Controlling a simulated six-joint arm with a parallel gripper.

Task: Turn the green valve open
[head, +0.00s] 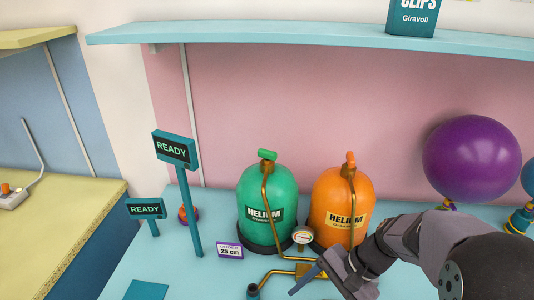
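The green valve (267,155) is a small handle on top of the green helium tank (268,190), at the centre of the head view. A brass pipe runs down from it over the front of the tank. My gripper (316,277) is at the lower centre, in front of the tanks and low near the brass pipework (280,272). It is well below the green valve and apart from it. Its fingers are small and partly hidden, so I cannot tell how far apart they are.
An orange helium tank (332,192) with an orange valve (350,159) stands right of the green one. A gauge (302,236) sits between them. READY signs (173,150) stand left. A purple balloon (472,158) is at right. A shelf (300,34) hangs above.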

